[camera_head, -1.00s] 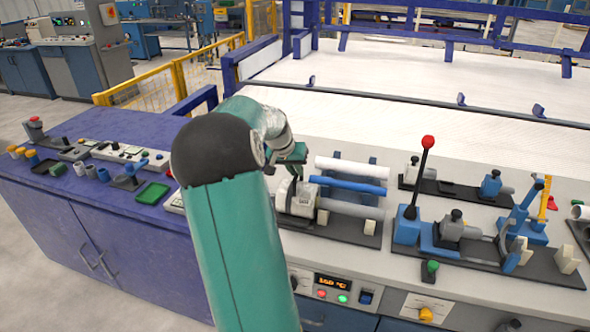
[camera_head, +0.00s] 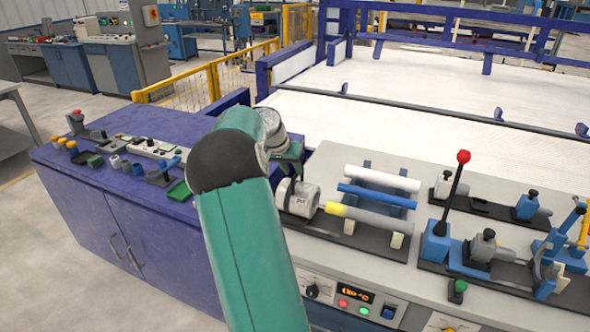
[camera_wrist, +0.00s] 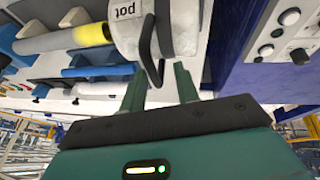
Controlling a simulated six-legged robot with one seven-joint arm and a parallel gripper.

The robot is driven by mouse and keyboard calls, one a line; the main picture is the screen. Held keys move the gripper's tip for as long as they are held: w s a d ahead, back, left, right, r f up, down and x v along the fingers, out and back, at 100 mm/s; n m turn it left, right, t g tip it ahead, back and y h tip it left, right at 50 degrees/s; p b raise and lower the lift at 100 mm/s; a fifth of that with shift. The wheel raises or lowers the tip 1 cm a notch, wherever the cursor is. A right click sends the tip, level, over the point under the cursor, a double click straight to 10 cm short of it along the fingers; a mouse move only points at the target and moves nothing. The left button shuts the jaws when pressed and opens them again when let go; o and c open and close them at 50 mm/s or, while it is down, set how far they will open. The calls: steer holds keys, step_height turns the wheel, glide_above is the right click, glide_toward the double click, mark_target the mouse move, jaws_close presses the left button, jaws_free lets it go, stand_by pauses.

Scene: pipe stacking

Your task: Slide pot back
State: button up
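The pot (camera_head: 299,197) is a light grey drum at the left end of a dark stand in the head view. It also shows at the top of the wrist view (camera_wrist: 180,28), labelled "pot", with a dark loop handle (camera_wrist: 149,52). A grey pipe (camera_head: 372,218) has a yellow end (camera_head: 335,209) that shows beside the pot's right side; I cannot tell whether they touch. My gripper (camera_wrist: 160,88) has its two green fingers spread apart, with the handle's end showing between them. In the head view my arm partly hides the gripper.
A blue pipe (camera_head: 376,196) and a white pipe (camera_head: 383,178) lie behind the grey one on the rack. A red-knobbed lever (camera_head: 454,194) stands to the right. A purple cabinet (camera_head: 90,205) with small controls is at the left.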

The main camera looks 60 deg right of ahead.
steer(key=shift+s, duration=0.25)
steer(key=shift+a+r, duration=0.15)
steer(key=shift+r, duration=0.3)
steer(key=v, duration=1.3)
steer(key=shift+w, duration=0.1)
